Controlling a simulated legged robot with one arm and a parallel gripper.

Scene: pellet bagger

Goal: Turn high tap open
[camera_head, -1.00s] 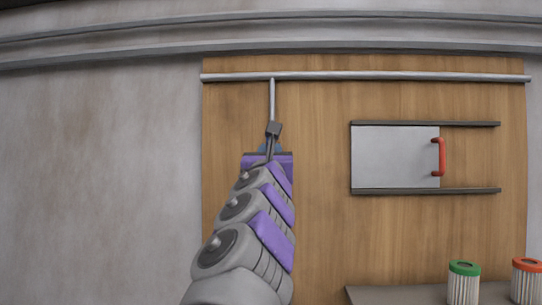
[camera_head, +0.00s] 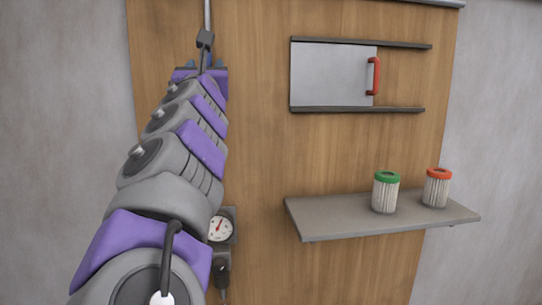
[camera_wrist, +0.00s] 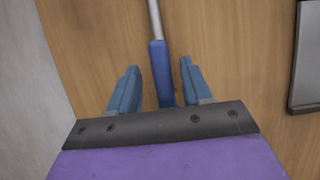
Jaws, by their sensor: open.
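The high tap (camera_head: 206,40) is a dark block at the lower end of a thin vertical pipe on the wooden panel, at upper left in the head view. My gripper (camera_head: 205,63) is raised just below it, and my arm hides what lies behind. In the wrist view a blue handle (camera_wrist: 162,82) on a silver rod (camera_wrist: 154,20) stands between the two blue fingers of my gripper (camera_wrist: 159,65). The fingers are open, with a visible gap on each side of the handle. I cannot tell how deep the handle sits between them.
A grey sliding door (camera_head: 332,75) with a red handle (camera_head: 373,76) is to the right. A shelf (camera_head: 300,220) holds a green-topped canister (camera_head: 386,192) and an orange-topped canister (camera_head: 436,188). A gauge (camera_head: 220,228) sits low beside my arm.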

